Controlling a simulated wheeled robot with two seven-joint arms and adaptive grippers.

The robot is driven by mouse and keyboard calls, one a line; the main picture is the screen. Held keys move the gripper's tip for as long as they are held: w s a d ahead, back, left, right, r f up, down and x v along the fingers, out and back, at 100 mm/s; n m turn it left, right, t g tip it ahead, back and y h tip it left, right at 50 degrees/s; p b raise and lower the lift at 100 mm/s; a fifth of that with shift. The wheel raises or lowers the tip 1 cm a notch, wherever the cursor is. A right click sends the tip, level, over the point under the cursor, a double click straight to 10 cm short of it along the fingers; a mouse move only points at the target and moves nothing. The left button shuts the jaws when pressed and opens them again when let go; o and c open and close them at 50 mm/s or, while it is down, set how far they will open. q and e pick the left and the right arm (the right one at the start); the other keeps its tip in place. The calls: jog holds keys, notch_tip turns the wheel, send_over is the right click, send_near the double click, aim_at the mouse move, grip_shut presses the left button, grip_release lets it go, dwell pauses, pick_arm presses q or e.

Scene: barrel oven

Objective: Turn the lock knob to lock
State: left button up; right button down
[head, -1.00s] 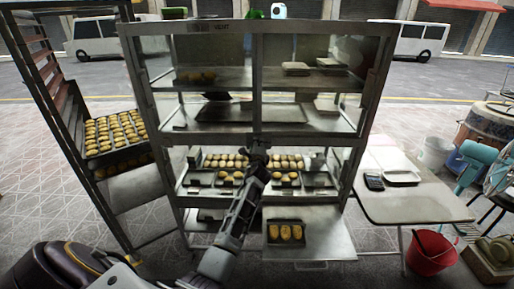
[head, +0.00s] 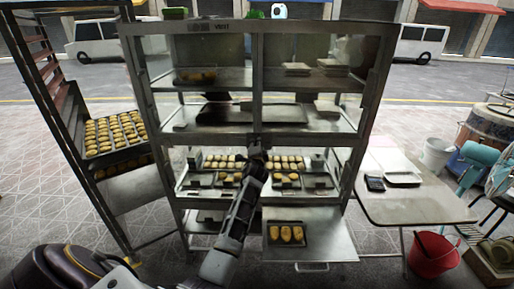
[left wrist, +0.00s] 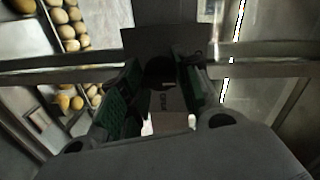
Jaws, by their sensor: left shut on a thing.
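The lock knob (left wrist: 160,72) shows as a dark round piece in the left wrist view, on the metal frame of the glass cabinet (head: 256,65). My left gripper (left wrist: 165,88) has its two green-padded fingers on either side of the knob and is shut on it. In the head view my left gripper (head: 257,147) is at the cabinet's middle post, and the wrist hides the knob there. I cannot tell the knob's angle. My right gripper is not in view.
A rack with a tray of buns (head: 115,130) stands at the left. A table (head: 415,205) with a white tray (head: 403,178) is at the right, with a red bucket (head: 431,255) below. A low shelf (head: 325,240) with a dark bun tray (head: 287,234) juts out at the cabinet's front.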

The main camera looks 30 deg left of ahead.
pick_arm(q)
jog(key=o, duration=1)
jog(key=shift+s, duration=0.1)
jog(key=f+v, duration=0.1)
jog(key=v, duration=1)
jog(key=shift+s+d+r, duration=0.2)
jog(key=shift+s+r, duration=0.15)
jog(key=shift+r, duration=0.15)
